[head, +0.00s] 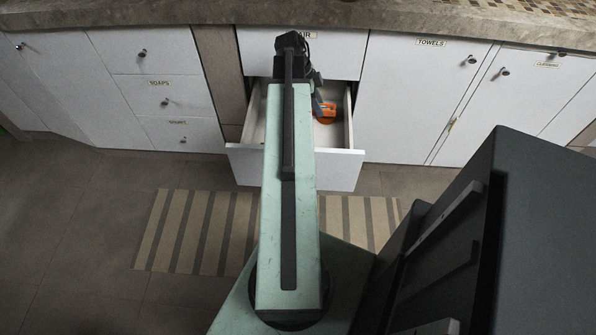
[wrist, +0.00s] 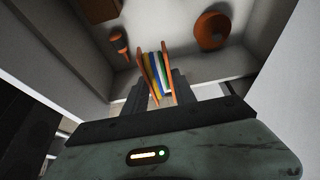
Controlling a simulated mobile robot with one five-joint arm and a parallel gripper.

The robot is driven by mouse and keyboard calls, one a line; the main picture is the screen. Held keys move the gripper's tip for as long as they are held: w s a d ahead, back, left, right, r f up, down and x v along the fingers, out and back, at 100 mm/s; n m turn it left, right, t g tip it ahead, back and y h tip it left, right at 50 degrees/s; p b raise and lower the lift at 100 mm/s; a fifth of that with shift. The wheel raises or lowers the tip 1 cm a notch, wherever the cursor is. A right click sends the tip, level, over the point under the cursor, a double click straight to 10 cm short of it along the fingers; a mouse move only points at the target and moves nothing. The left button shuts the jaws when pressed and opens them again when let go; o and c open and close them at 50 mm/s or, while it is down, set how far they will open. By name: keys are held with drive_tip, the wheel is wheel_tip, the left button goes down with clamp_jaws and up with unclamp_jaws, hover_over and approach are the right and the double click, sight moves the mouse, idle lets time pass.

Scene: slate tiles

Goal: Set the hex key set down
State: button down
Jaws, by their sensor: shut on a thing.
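The hex key set (wrist: 155,78) shows in the wrist view as an orange holder with blue, yellow, green and white strips. My gripper (wrist: 157,92) is shut on it, with a dark finger on either side. The set is over the inside of an open drawer (wrist: 75,52); I cannot tell whether it touches the bottom. An orange shape (head: 328,109) shows by my gripper (head: 318,100) there, probably the set.
The drawer also holds a round orange thing (wrist: 212,31), a small orange thing (wrist: 120,45) and a brown-orange block (wrist: 100,9). Bare drawer bottom lies between them. White cabinets (head: 410,85) stand on both sides under a stone counter (head: 400,15). A striped rug (head: 195,230) lies in front.

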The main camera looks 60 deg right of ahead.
sight(319, 143)
wheel_tip(319, 143, down, 17)
drive_tip(key=b, duration=1.3)
drive_tip(key=shift+d+b, duration=0.1)
drive_tip(key=shift+b, duration=0.25)
drive_tip(key=shift+r, duration=0.25)
drive_tip(key=shift+f, duration=0.2)
drive_tip(key=c, duration=1)
unclamp_jaws()
